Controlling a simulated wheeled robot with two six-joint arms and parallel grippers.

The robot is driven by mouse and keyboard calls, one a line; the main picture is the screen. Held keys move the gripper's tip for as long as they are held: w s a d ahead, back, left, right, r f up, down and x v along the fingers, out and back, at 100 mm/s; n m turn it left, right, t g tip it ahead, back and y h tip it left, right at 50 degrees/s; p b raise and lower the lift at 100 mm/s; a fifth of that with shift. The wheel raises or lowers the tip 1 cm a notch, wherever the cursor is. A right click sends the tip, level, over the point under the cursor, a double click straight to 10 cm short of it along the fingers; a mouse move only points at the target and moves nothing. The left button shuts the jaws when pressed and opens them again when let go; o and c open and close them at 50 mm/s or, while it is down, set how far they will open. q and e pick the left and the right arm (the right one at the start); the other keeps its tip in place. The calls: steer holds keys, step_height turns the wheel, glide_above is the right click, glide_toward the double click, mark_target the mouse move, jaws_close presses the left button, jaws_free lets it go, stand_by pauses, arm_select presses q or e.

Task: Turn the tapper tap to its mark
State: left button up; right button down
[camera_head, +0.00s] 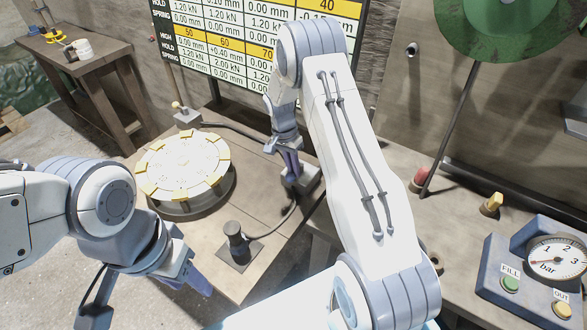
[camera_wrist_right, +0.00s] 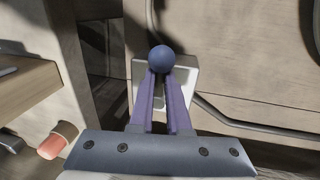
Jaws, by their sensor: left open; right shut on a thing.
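My right gripper (camera_head: 291,172) reaches down to a small pale box on the bench. In the right wrist view my right gripper (camera_wrist_right: 162,90) has its two purple fingers closed on a dark blue ball knob (camera_wrist_right: 161,58), which I take to be the tapper tap. The knob stands over the pale box (camera_wrist_right: 187,82). The fingers hide the knob in the head view. I cannot make out a mark. My left gripper (camera_head: 195,281) is open and empty, low beside the bench's front left edge, apart from the tap.
A round plate (camera_head: 183,162) with yellow blocks around its rim sits on the bench. A dark cylinder device (camera_head: 236,240) with a cable is nearer. A gauge box (camera_head: 521,278) with buttons stands at right. A chart board (camera_head: 250,35) is behind.

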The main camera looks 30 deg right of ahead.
steer(key=shift+s+a+f, duration=0.15)
steer(key=shift+s+a, duration=0.1)
steer(key=c, duration=0.9)
jaws_free()
steer(key=shift+o, duration=0.2)
steer(key=shift+w, duration=0.1)
steer(key=shift+d, duration=0.1)
steer(key=shift+w+r, duration=0.15)
steer(key=shift+r, duration=0.25)
step_height(320, 180, up, 10)
steer(key=w+a, duration=0.1)
steer(key=shift+w+f+b, duration=0.2)
steer(key=shift+w+b, duration=0.05)
steer(key=shift+b, duration=0.1)
